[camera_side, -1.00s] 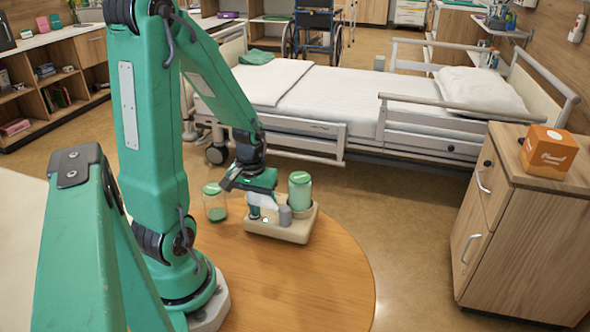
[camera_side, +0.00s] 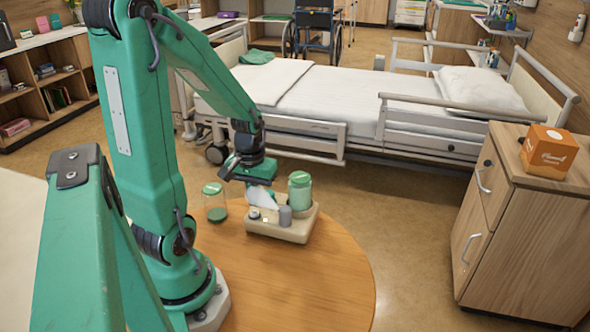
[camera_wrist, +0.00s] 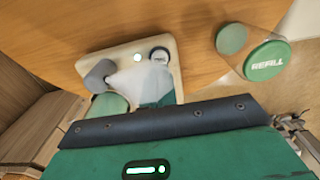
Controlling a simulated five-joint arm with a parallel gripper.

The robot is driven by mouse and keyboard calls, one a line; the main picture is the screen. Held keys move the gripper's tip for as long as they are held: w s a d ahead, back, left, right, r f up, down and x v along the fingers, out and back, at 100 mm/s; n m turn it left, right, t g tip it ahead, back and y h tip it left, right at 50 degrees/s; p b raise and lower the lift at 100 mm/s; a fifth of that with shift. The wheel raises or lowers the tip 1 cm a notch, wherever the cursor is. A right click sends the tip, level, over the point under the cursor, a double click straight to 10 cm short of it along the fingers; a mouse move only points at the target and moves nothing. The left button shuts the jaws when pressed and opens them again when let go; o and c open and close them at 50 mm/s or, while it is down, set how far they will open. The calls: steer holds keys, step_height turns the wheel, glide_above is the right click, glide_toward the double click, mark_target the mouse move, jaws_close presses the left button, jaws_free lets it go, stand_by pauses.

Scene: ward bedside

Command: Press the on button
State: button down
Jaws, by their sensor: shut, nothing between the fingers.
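A beige device base (camera_side: 290,232) stands on the round wooden table, and its corner also shows in the wrist view (camera_wrist: 172,72). A round pale button (camera_side: 254,213) with a dark centre sits on it; in the wrist view the button (camera_wrist: 160,55) has a small marking I cannot read. Beside it a small light (camera_wrist: 137,57) glows whitish green. A grey cylinder (camera_side: 285,215) and a green-lidded jar (camera_side: 300,194) stand on the base. A pale, mist-like patch (camera_wrist: 135,78) spreads over the base. My gripper (camera_side: 260,184) is shut and empty above the device, apart from the button.
A clear jar with a green "REFILL" lid (camera_wrist: 267,61) stands beside the base, left of it in the side view (camera_side: 214,202). The table (camera_side: 310,285) is bare in front. A bed (camera_side: 330,90) is behind; a bedside cabinet (camera_side: 520,220) with an orange box (camera_side: 547,152) stands right.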

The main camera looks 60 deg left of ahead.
mark_target(256, 211)
step_height(256, 211, up, 11)
steer(key=shift+r, duration=0.15)
stand_by(0.4)
steer(key=shift+w, duration=0.15)
stand_by(0.5)
steer(key=d+r+m+t, duration=0.2)
steer(key=d+m, duration=0.2)
steer(key=d, duration=0.3)
steer(key=d+r+m+t, duration=0.3)
steer(key=d+m, duration=0.2)
steer(key=d, duration=0.3)
steer(key=shift+w+d+r+t, duration=0.2)
steer(key=shift+w+t, duration=0.1)
stand_by(1.1)
